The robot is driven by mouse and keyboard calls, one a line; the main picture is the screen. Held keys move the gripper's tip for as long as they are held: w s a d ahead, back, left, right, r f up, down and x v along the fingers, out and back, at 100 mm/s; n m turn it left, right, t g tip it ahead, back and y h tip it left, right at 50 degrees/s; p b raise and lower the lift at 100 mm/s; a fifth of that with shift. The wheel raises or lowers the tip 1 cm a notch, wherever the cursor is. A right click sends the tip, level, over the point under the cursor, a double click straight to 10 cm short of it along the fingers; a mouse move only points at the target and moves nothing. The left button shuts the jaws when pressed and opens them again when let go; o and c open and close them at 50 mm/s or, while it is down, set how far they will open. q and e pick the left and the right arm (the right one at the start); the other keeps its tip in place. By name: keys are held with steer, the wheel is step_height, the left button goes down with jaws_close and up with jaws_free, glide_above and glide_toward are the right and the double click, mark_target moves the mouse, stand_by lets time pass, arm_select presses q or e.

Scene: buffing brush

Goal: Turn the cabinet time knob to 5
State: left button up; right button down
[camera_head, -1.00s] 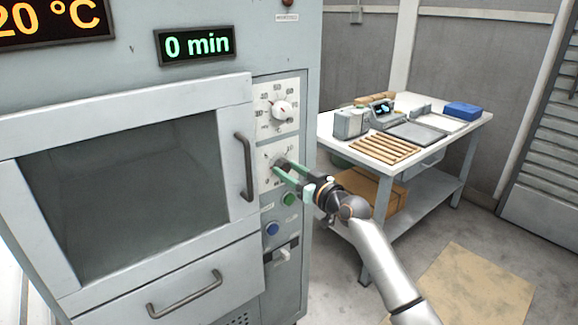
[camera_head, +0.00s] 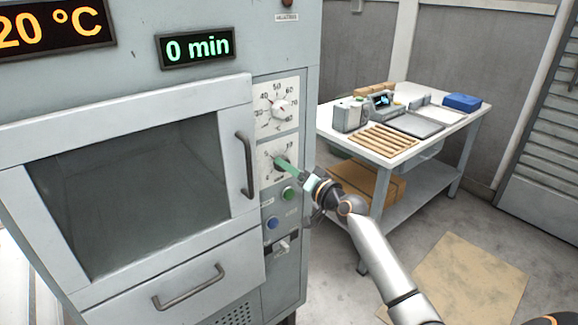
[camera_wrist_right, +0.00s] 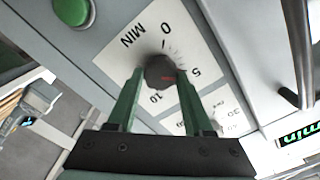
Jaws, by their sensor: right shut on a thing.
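The lower dial on the cabinet is the time knob, a dark round knob (camera_wrist_right: 158,73) on a white plate marked MIN with 0, 5 and 10. In the head view the right gripper (camera_head: 285,165) reaches the lower dial plate (camera_head: 267,172) and largely hides the knob. The green time display (camera_head: 197,47) reads 0 min. My left gripper is not in view.
The temperature knob (camera_head: 281,109) sits just above. The door handle (camera_head: 244,165) is close on the left. Green (camera_head: 289,193) and blue (camera_head: 272,223) buttons and a switch (camera_head: 281,247) lie below. A workbench (camera_head: 384,160) with several items stands to the right.

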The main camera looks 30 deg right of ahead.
stand_by(0.3)
steer(key=shift+c, duration=1.5)
jaws_free()
steer(key=shift+s, duration=0.1)
steer(key=s+d, duration=0.1)
steer(key=s, duration=1.1)
steer(key=shift+s+b, duration=0.15)
steer(key=shift+b, duration=0.25)
